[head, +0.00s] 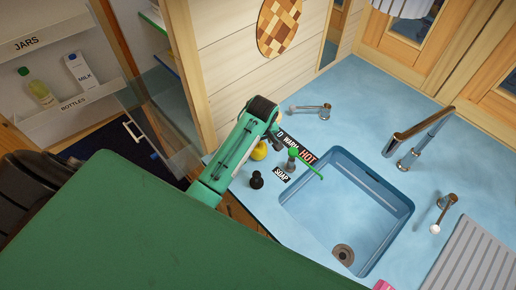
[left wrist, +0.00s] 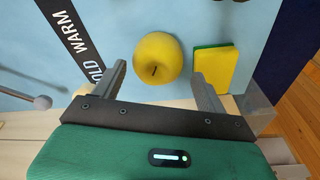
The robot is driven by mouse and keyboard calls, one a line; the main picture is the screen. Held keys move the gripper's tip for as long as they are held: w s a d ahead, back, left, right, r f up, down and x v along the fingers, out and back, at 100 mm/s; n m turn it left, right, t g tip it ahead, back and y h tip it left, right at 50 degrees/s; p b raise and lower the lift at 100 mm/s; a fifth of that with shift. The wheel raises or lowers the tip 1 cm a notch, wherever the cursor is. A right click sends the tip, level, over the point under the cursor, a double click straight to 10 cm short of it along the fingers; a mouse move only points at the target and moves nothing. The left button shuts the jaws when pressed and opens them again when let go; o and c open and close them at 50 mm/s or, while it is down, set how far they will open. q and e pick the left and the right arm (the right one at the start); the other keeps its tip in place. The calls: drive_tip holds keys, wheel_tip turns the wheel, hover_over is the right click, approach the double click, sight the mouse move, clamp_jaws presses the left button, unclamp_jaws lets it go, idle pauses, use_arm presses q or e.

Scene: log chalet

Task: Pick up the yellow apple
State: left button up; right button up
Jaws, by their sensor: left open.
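The yellow apple (left wrist: 157,58) lies on the blue counter, stem side showing, in the left wrist view. In the head view it shows as a small yellow patch (head: 259,151) beside my green left arm, partly covered by it. My left gripper (left wrist: 159,71) is open, with one grey finger on each side of the apple. The apple sits between and slightly beyond the fingertips, with a gap visible on both sides. The gripper's fingers are hard to make out in the head view. My right gripper is not in view.
A yellow and green sponge (left wrist: 214,68) lies close to the right finger. A label strip (left wrist: 72,38) lies left of the apple. A blue sink (head: 345,215), a black-topped item (head: 257,180) and a tap (head: 410,150) are nearby. A glass door (head: 160,120) stands left of the arm.

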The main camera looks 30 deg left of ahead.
sight(258, 146)
use_arm(q)
drive_tip(key=shift+w+f+p, duration=0.15)
drive_tip(key=shift+f+p, duration=0.4)
drive_tip(key=f, duration=0.1)
drive_tip(key=f+p, duration=0.1)
drive_tip(key=f, duration=0.1)
drive_tip(key=shift+w+a, duration=0.2)
drive_tip(key=shift+w+f, duration=0.1)
drive_tip(key=shift+f, duration=0.45)
drive_tip(key=c, duration=0.8)
